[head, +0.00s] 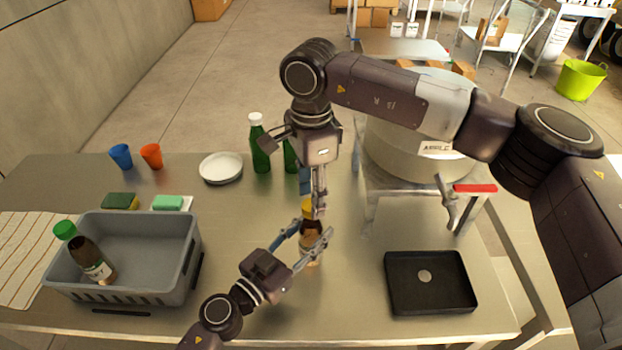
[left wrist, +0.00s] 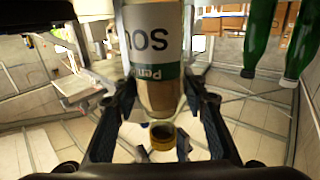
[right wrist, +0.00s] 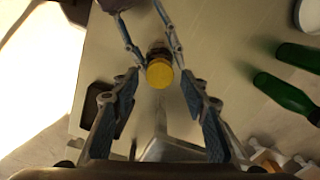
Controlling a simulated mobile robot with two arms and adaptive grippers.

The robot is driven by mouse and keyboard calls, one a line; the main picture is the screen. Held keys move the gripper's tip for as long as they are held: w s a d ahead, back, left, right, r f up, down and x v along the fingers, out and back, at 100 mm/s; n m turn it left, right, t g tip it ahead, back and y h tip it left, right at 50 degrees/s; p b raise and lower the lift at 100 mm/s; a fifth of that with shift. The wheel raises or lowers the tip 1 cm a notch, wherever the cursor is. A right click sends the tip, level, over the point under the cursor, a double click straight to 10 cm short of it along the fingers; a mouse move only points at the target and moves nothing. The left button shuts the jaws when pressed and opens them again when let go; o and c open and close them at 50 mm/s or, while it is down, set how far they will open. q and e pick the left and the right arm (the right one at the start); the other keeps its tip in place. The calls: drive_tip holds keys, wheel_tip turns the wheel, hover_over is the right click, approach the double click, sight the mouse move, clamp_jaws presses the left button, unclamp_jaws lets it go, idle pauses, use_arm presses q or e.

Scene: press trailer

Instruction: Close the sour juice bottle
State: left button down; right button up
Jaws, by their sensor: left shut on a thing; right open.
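The sour juice bottle (head: 312,244) stands upright on the table, brown with a white label. In the left wrist view its label (left wrist: 150,40) shows part of the lettering. My left gripper (head: 309,238) is shut around its body. A yellow cap (head: 306,208) is at the bottle's top. The left wrist view shows the cap (left wrist: 162,135) by the neck, with a dark hollow side; I cannot tell if it is seated. My right gripper (head: 314,198) is above, pointing down and open. In the right wrist view the cap (right wrist: 159,74) lies between and beyond its fingers.
Two green bottles (head: 260,150) stand behind the juice bottle, beside a white plate stack (head: 221,168). A grey crate (head: 185,245) holding a dark, green-capped bottle (head: 88,258) is at left. A black tray (head: 430,303) lies right. A large pot (head: 385,150) is behind my right arm.

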drive_tip(key=shift+f, duration=0.75)
drive_tip(key=shift+c, duration=0.5)
clamp_jaws()
drive_tip(key=m, duration=1.4)
drive_tip(key=shift+m, duration=0.4)
drive_tip(key=shift+o, duration=1.3)
unclamp_jaws()
wheel_tip(320, 180, up, 12)
